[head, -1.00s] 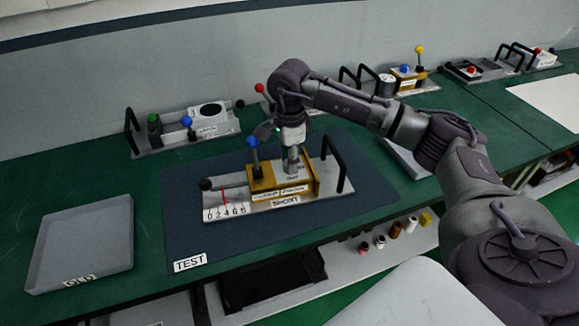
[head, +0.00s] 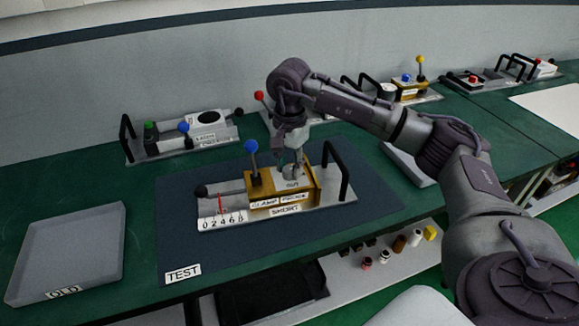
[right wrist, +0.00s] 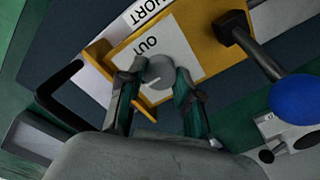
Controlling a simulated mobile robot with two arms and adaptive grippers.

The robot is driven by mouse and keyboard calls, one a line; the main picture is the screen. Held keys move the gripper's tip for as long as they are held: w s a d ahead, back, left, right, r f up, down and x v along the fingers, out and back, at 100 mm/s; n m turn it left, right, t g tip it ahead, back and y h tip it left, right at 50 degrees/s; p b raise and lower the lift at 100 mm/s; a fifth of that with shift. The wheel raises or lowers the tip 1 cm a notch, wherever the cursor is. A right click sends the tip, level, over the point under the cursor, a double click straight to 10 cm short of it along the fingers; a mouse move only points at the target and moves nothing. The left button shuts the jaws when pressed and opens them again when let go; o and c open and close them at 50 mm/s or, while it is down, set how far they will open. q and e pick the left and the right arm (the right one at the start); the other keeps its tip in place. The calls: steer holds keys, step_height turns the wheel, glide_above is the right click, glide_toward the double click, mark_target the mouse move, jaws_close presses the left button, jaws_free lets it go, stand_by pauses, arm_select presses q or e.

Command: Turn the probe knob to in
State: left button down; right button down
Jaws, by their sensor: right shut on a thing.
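The probe knob (right wrist: 158,72) is a round grey knob with a short white mark, on a white plate (right wrist: 182,42) lettered OUT. The plate tops a yellow block (head: 263,192) on a pale base (head: 325,197) on the dark TEST mat (head: 222,256). My right gripper (head: 292,163) comes down over the block from above. In the right wrist view my right gripper (right wrist: 158,88) has one finger on each side of the knob, shut on it. The fingers and palm cover part of the plate, so an IN label does not show. My left gripper is not in view.
A blue-topped lever (head: 252,155) stands left of the knob, close to the gripper. A black handle (head: 336,170) rises on the right. A red pointer (head: 220,204) stands over a number scale. An empty grey OLD tray (head: 68,252) lies at left. Other fixtures line the wall.

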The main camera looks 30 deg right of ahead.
mark_target(289, 169)
stand_by(0.4)
steer(key=c, duration=0.8)
jaws_free()
steer(key=shift+o, duration=0.2)
steer(key=shift+r, duration=0.1)
step_height(289, 169, up, 12)
